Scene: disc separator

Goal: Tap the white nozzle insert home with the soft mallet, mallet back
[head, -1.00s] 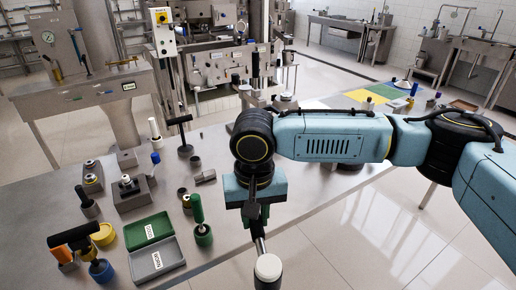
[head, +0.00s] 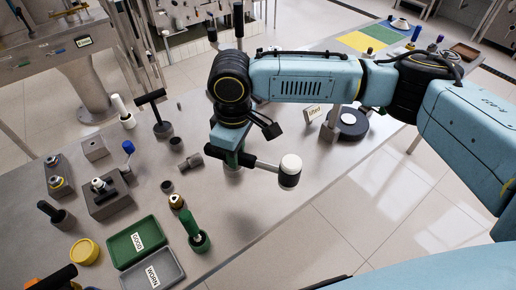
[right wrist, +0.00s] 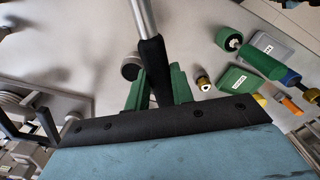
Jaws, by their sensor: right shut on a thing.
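The mallet has a white-faced, dark-sided head (head: 290,168) and a metal shaft. My right gripper (head: 232,160) is shut on its black handle, which also shows between the green fingers in the right wrist view (right wrist: 155,75). A small whitish part (head: 98,184), possibly the nozzle insert, sits on a grey block (head: 108,201) at left, well apart from the mallet. How deep it sits is unclear.
Green (head: 136,242) and grey (head: 152,272) labelled trays lie at front left. A green-handled tool (head: 188,220) stands beside them. A white cylinder (head: 120,105) and a black T-handled tool (head: 155,108) stand behind. The table's front right strip is bare.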

